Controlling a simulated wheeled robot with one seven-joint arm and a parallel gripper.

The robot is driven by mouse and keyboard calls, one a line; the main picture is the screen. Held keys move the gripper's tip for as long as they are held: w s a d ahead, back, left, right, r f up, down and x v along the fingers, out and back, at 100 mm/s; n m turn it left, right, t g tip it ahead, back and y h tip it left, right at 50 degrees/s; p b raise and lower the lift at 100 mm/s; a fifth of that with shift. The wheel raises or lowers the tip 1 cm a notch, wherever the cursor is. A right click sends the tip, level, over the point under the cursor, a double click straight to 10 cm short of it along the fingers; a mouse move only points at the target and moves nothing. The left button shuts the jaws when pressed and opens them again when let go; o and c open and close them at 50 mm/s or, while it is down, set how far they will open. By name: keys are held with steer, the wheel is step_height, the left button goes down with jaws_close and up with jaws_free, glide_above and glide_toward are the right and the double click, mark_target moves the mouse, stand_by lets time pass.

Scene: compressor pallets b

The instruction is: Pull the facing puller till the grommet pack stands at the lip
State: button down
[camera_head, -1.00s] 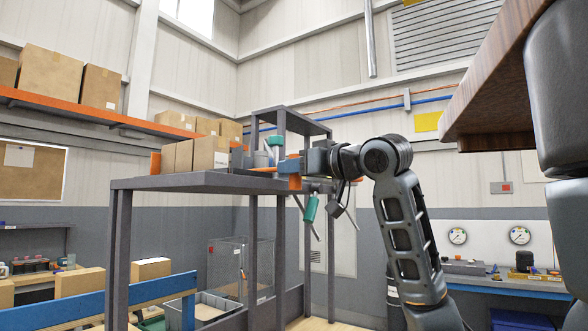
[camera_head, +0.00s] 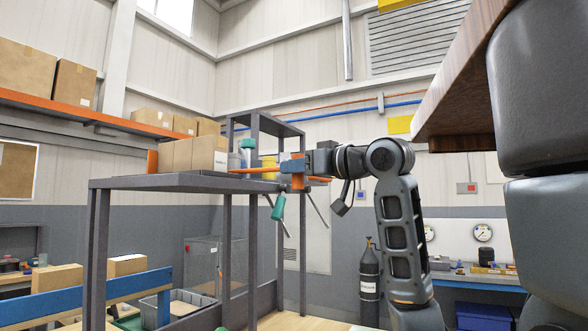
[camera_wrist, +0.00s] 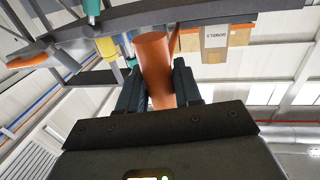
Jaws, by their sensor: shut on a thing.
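My gripper (camera_head: 298,170) is shut on the orange handle of the puller (camera_wrist: 152,62), which stands between the fingers in the wrist view. In the head view, the puller's thin orange rod (camera_head: 256,170) runs left from my gripper toward a row of cartons, with an orange plate (camera_head: 152,162) at their far left end. The grommet pack appears to be the front carton (camera_head: 209,155), upright on the grey shelf (camera_head: 140,184). A labelled carton also shows in the wrist view (camera_wrist: 214,44), with orange beside it. Whether its face is flush with the lip is unclear.
A teal-handled tool (camera_head: 277,207) hangs below the shelf near my gripper. Yellow and grey items (camera_head: 268,163) stand behind the rod. A brown overhanging board (camera_head: 440,110) fills the upper right. A gas cylinder (camera_head: 370,275) stands behind my arm.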

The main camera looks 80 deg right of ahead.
steer(key=c, duration=0.9)
jaws_free()
steer(key=shift+r, duration=0.4)
step_height(320, 180, up, 4)
steer(key=shift+f+b, duration=0.25)
steer(key=shift+b, duration=0.3)
steer(key=s+d+r, duration=0.1)
steer(key=s+r, duration=0.1)
steer(key=s, duration=0.1)
steer(key=s+d+r+b, duration=0.1)
steer(key=s+d+r, duration=0.1)
steer(key=s, duration=0.2)
steer(key=s+d+r+b, duration=0.1)
steer(key=s+r, duration=0.1)
steer(key=s, duration=0.1)
steer(key=shift+s+d+r, duration=0.25)
steer(key=shift+s+r, duration=0.1)
